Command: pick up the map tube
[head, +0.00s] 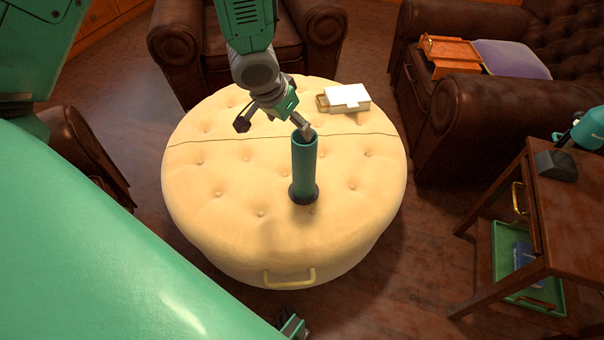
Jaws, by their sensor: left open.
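The map tube (304,169) is a dark teal cylinder with an open top. It stands upright on a wider dark foot, on the round cream tufted ottoman (225,215). My left gripper (272,127) is open, with its fingers spread wide, above and to the left of the tube in the head view. One finger's tip overlaps the tube's top rim in the picture; I cannot tell whether it touches. The other finger is well to the left, with nothing between the fingers.
A white box-like item (346,98) lies at the ottoman's back. A wooden side table (565,205) is at the right edge. The ottoman's left and front are clear.

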